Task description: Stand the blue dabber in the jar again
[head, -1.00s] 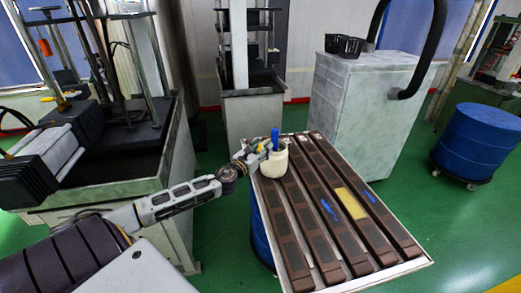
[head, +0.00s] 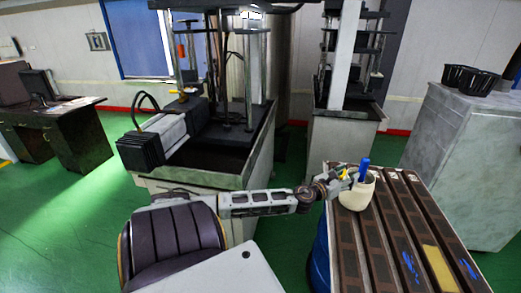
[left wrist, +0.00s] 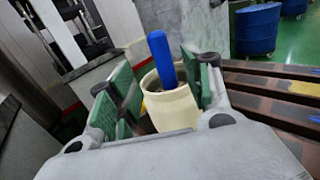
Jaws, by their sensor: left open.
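The blue dabber (head: 364,169) stands upright in the cream jar (head: 358,193), its blue handle above the rim. The jar is on the left part of the slatted table (head: 333,237). In the left wrist view the dabber (left wrist: 161,60) rises from the jar mouth and leans slightly, and the jar (left wrist: 172,107) sits between the green finger pads. My left gripper (head: 348,177) is at the jar's left side in the head view. It is open, with its fingers (left wrist: 160,85) apart on either side of the dabber. My right gripper is in neither view.
A grey cabinet with black baskets (head: 478,79) stands at the right. A machine (head: 215,150) stands behind my left arm. A blue drum (left wrist: 257,29) shows in the left wrist view.

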